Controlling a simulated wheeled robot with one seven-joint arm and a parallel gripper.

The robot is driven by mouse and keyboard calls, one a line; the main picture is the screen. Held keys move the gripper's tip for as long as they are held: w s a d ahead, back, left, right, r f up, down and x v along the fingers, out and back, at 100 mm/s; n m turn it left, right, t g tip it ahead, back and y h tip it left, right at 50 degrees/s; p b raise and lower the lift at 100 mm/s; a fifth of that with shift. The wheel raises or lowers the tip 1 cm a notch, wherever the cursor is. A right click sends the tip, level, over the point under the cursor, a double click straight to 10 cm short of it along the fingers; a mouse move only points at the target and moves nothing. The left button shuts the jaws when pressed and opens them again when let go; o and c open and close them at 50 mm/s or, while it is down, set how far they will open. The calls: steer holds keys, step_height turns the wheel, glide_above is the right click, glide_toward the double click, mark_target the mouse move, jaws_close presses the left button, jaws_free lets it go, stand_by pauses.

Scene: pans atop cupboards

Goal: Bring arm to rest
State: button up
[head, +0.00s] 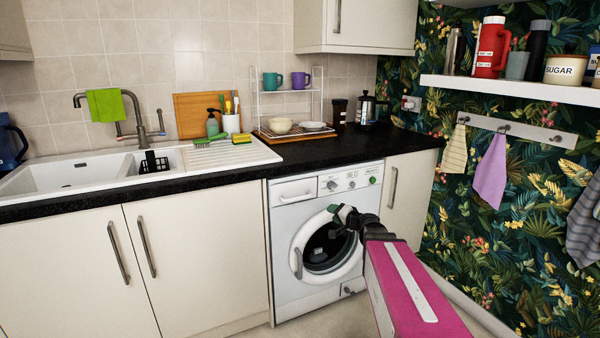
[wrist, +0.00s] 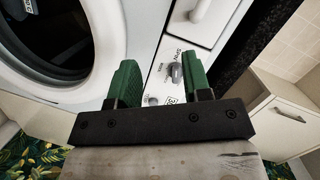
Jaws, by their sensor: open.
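My gripper (head: 343,214) is in front of the washing machine (head: 290,225), at the top right of its round door (head: 297,247) in the head view. The arm reaches in from the lower right. In the wrist view the two green fingers of my gripper (wrist: 160,78) stand wide apart with nothing held between them. A grey knob (wrist: 176,72) and the control panel show between and beyond the fingers. The door's white ring (wrist: 107,62) shows at the left. I cannot tell if a finger touches the machine.
The black worktop (head: 350,150) runs above the machine, with a sink (head: 80,180), a dish rack (head: 290,128) and a French press (head: 370,110). Cream cupboards (head: 190,250) flank the machine. A shelf (head: 500,88) and hanging cloths (head: 490,172) are at the right. Some floor shows below.

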steer(key=s+a+f+n+g+h, duration=0.25)
steer(key=s+f+g, duration=0.25)
steer(key=s+f, duration=0.25)
steer(key=s+a+f+n+g+h, duration=0.1)
steer(key=s+f+n+g+h, duration=0.15)
steer(key=s+f+g, duration=0.5)
steer(key=s+d+f+h, duration=0.1)
steer(key=s+d+h, duration=0.3)
steer(key=s, duration=0.4)
steer(key=shift+d+n+g, duration=0.3)
steer(key=shift+d+g, duration=0.05)
steer(key=shift+d, duration=0.15)
